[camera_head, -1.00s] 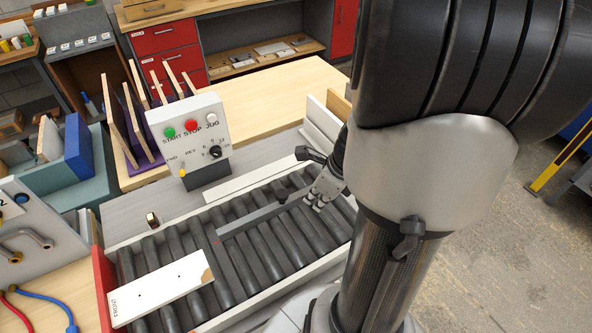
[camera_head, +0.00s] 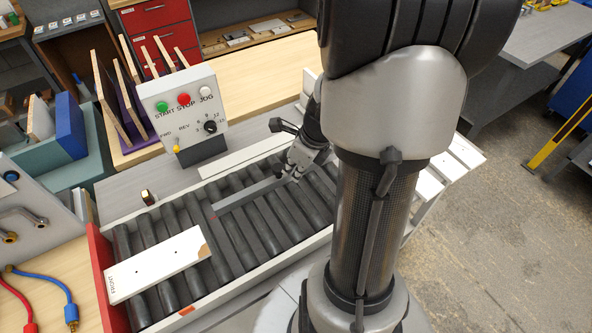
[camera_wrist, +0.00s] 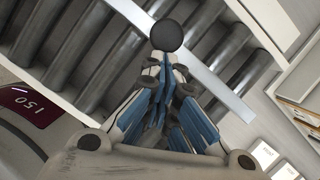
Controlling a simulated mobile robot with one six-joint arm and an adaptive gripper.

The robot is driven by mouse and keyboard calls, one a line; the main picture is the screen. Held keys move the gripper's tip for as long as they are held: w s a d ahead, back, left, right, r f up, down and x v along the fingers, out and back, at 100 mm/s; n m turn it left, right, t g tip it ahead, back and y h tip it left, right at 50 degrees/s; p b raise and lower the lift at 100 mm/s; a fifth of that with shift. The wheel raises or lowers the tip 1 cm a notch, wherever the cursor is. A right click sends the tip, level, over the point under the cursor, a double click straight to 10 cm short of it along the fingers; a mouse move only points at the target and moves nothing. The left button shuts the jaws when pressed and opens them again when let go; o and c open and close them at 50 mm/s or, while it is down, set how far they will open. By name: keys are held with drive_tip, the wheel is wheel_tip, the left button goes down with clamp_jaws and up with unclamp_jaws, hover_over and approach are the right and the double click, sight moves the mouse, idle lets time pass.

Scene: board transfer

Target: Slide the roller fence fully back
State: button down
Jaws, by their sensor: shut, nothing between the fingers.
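The roller fence (camera_head: 245,195) is a grey bar lying slantwise across the dark rollers. It also crosses the wrist view (camera_wrist: 218,82). A round dark knob (camera_wrist: 167,36) on the fence shows just beyond my fingertips in the wrist view. My gripper (camera_head: 291,172) is at the far right part of the fence and hides the knob in the head view. In the wrist view my fingers (camera_wrist: 164,66) are closed together, empty, with their tips at or very near the knob. I cannot tell whether they touch it.
A white board (camera_head: 158,264) lies on the rollers (camera_head: 232,240) at the left, near the red end plate (camera_head: 100,255). A control box (camera_head: 184,105) with green, red and white buttons stands behind the conveyor. Upright boards stand in a purple rack (camera_head: 128,122) at back left.

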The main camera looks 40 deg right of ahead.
drive_tip(key=w+d+p, duration=0.1)
drive_tip(key=w+p, duration=0.1)
drive_tip(key=w, duration=0.1)
drive_tip(key=w+p, duration=0.2)
drive_tip(key=w, duration=0.2)
drive_tip(key=w+d+p, duration=0.1)
drive_tip(key=w+p, duration=0.1)
drive_tip(key=w, duration=0.1)
drive_tip(key=shift+w+d+r+p, duration=0.25)
drive_tip(key=shift+w+d+p, duration=0.05)
drive_tip(key=shift+p, duration=0.05)
drive_tip(key=shift+w+d+f, duration=0.1)
drive_tip(key=shift+w+f, duration=0.1)
drive_tip(key=shift+w, duration=0.3)
drive_tip(key=shift+s+f, duration=0.1)
